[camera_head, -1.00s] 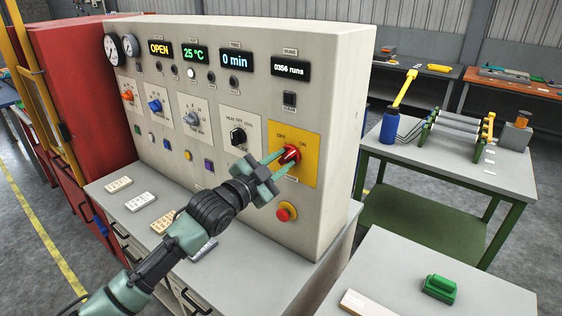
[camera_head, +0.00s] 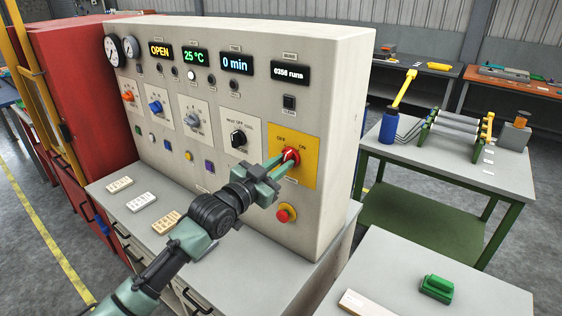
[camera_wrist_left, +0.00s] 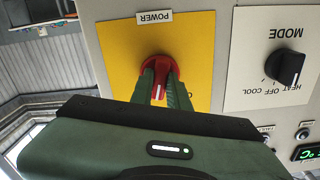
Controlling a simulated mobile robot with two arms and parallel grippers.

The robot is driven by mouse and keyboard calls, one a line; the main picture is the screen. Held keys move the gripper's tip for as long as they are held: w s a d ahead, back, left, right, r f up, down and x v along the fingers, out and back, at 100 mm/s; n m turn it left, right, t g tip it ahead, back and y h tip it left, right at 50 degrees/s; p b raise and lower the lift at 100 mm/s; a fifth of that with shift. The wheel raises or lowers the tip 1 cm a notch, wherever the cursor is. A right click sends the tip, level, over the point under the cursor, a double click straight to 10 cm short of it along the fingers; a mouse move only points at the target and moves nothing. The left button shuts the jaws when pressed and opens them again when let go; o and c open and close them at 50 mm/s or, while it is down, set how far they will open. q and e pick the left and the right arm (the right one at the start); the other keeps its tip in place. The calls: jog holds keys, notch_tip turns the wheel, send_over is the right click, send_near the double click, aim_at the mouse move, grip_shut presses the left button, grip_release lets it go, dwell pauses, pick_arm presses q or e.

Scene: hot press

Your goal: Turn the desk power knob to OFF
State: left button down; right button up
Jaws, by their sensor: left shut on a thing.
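The red power knob (camera_head: 291,155) sits on a yellow plate (camera_head: 308,172) at the right end of the control panel, with OFF printed up-left and ON to the right. My left gripper (camera_head: 282,162) reaches it from below left, its two green fingers shut on the knob's grip. In the left wrist view the picture is upside down; the knob (camera_wrist_left: 158,66) is between the fingertips (camera_wrist_left: 160,78), and its white pointer line runs down the picture, roughly midway between the label sides. The label there is mostly hidden by the gripper. My right gripper is not in view.
A red stop button (camera_head: 286,213) sits just below the yellow plate. The black mode knob (camera_head: 238,138) is to the left, also in the left wrist view (camera_wrist_left: 285,68). The desk top (camera_head: 250,270) below has several small label plates at left.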

pick_arm(q)
jog(key=n+p, duration=0.1)
jog(key=n, duration=0.5)
jog(key=shift+n, duration=0.3)
jog(key=n+p, duration=0.1)
jog(key=n, duration=0.3)
jog(key=shift+n, duration=0.3)
jog(key=c, duration=1.4)
grip_release()
jog(key=shift+o, duration=0.2)
jog(key=b+v, duration=0.1)
jog(key=v, duration=0.7)
jog(key=shift+f, duration=0.1)
